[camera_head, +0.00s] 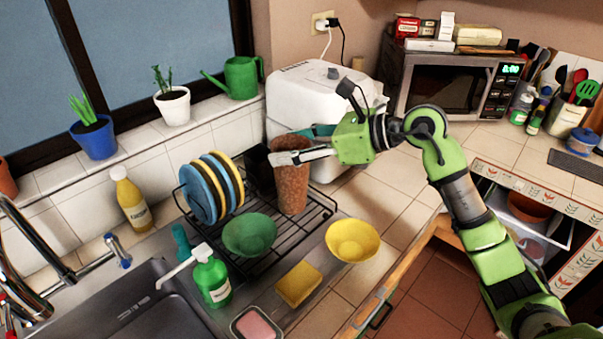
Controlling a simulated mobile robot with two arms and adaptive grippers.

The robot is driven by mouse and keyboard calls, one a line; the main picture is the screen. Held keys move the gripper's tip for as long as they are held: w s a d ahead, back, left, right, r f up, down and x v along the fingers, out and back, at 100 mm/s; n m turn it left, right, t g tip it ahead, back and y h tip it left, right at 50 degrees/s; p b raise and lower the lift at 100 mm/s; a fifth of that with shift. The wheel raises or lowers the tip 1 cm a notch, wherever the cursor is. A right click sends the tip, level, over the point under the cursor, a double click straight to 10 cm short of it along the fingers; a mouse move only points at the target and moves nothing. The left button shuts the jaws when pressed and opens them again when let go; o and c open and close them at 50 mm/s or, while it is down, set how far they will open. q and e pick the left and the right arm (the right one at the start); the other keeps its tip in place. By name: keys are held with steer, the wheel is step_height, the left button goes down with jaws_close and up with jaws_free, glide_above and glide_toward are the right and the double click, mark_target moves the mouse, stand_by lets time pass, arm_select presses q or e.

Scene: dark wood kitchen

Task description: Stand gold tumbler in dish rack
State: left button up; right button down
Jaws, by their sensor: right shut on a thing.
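The gold tumbler (292,188), a tall copper-brown speckled cup, is upright over the back right part of the black wire dish rack (302,228). I cannot tell whether its base touches the rack's wires. My right gripper (285,147) is shut on the tumbler near its top, reaching in from the right. The gripper's fingers hide part of the rim. The rack also holds several blue and yellow plates (208,190) upright at its left, a green bowl (249,234) at its front and a dark container (258,165) behind. My left gripper is not in view.
A yellow bowl (352,240) sits right of the rack. A green soap bottle (212,279), yellow sponge (298,284) and pink soap dish (256,325) are in front. A white appliance (312,95) stands close behind the tumbler. The tiled counter right of the rack has free room.

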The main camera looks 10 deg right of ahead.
steer(key=w+d+f+b, duration=0.4)
steer(key=w+f+b, duration=0.1)
steer(key=f, duration=0.5)
steer(key=shift+w, duration=0.6)
steer(key=shift+b, duration=0.3)
steer(key=shift+f, duration=0.2)
steer(key=c, duration=0.9)
jaws_free()
steer(key=shift+o, duration=0.2)
